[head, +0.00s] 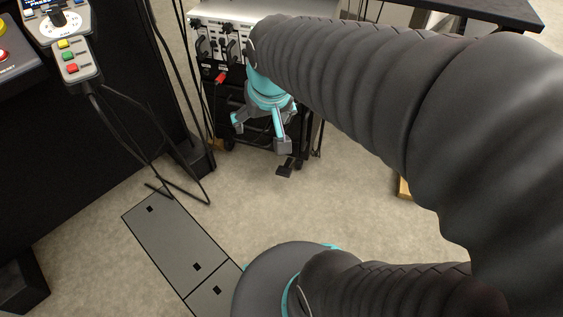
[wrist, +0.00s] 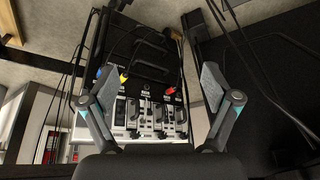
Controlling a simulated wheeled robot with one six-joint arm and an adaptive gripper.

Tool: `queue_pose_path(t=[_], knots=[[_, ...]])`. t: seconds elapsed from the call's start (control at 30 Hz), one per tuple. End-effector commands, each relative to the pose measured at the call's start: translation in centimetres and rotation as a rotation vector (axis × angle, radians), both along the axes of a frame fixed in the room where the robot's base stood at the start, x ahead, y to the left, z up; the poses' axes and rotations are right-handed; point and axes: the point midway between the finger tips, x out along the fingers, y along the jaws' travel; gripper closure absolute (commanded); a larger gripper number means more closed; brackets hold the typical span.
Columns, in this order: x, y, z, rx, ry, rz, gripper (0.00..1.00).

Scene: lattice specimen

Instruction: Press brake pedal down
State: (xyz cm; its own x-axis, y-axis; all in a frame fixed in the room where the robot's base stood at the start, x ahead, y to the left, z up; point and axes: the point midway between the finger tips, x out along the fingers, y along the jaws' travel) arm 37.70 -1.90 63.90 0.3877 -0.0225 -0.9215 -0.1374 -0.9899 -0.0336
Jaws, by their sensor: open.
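A small dark pedal (head: 286,166) sits low near the floor, at the foot of the black equipment cart; I take it for the brake pedal. My gripper (head: 260,132) is open and empty, with its teal and grey fingers pointing down. In the head view it appears just above and left of the pedal, apart from it; the height gap is hard to judge. In the wrist view the two fingers of my gripper (wrist: 154,82) stand wide apart with nothing between them. I cannot make out the pedal in the wrist view.
Loose cables hang at left beside a black console with a button pendant (head: 75,60). A grey floor plate (head: 175,238) lies lower left. Carpet right of the pedal is clear.

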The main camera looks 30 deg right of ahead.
Motion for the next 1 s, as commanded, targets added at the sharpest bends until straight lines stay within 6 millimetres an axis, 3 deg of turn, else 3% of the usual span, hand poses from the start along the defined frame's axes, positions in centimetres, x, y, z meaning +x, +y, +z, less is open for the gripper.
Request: queue_pose_path(t=[0.27,0.47,0.7,1.0], knots=[[7.7,-2.9,-3.6,0.037,0.095,-0.139,0.12],[12.5,-5.3,-7.9,0.061,0.154,-0.236,0.12],[17.0,-8.4,-15.0,0.09,0.225,-0.353,0.12],[19.8,-12.3,-25.9,0.123,0.311,-0.5,0.12]])
